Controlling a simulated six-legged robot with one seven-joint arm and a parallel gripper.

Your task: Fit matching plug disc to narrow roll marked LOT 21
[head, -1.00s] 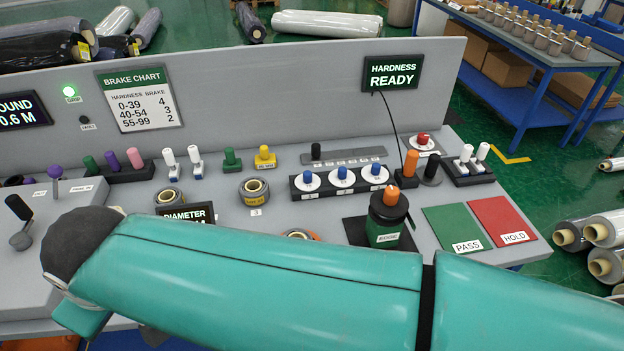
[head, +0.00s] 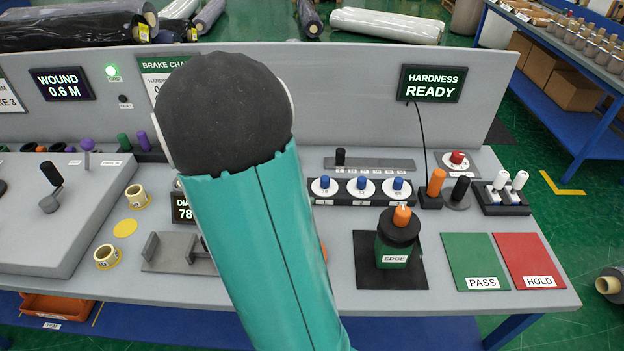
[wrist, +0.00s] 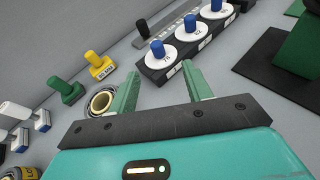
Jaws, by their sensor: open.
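Three white discs with blue knobs sit in a row on a black rack; the nearest disc (wrist: 159,55) is just beyond my gripper in the wrist view, and the row also shows in the head view (head: 361,187). My gripper (wrist: 163,82) is open, with nothing between its fingers. A small wrapped roll with a pale core (wrist: 101,101) stands beside the left finger, partly hidden by it. Two narrow pale rolls are at the left in the head view, one farther back (head: 137,196) and one nearer (head: 107,257). I cannot read LOT 21 on any roll.
A yellow-handled piece (wrist: 98,64) and a green one (wrist: 67,90) stand left of the rack. A black-topped EDGE pot (head: 395,240) stands on a dark mat, with green PASS (head: 476,262) and red HOLD (head: 529,260) pads to its right. A grey back panel bounds the bench.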

